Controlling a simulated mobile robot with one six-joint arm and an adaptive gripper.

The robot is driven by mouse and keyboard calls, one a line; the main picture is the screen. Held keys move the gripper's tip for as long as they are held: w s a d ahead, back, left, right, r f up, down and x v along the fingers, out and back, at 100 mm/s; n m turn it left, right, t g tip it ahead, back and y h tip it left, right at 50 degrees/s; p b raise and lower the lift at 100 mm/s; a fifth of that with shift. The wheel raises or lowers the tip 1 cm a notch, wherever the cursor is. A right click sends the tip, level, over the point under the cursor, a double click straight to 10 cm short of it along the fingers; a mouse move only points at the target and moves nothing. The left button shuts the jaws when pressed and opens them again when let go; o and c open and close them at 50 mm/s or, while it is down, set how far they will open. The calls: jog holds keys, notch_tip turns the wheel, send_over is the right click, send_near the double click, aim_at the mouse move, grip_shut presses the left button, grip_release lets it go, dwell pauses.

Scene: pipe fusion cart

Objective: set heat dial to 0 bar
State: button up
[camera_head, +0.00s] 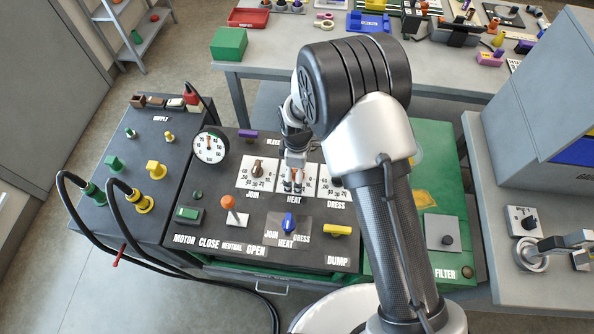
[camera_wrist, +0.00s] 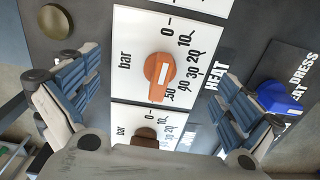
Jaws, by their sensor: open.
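The heat dial (camera_wrist: 160,75) is an orange knob on a white plate (camera_wrist: 128,40) with a bar scale from 0 to 50, in the middle of the wrist view. Its white stripe runs roughly up and down, the lower end near the 50 mark; I cannot tell surely which end points. My gripper (camera_wrist: 160,84) is open, with a blue-padded finger on each side of the dial and clear gaps to it. In the head view my gripper (camera_head: 293,180) is over the heat plate and hides most of the dial.
The brown join dial (camera_head: 258,169) is left of the heat plate, and the dress plate (camera_head: 331,187) right. A blue selector knob (camera_head: 289,223), orange-topped lever (camera_head: 231,206) and yellow dump switch (camera_head: 338,230) are nearby. A round gauge (camera_head: 210,146) stands at the panel's upper left.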

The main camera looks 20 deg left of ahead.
jog(key=shift+r, duration=0.1)
jog(key=shift+r+p, duration=1.8)
jog(key=shift+r, duration=1.15)
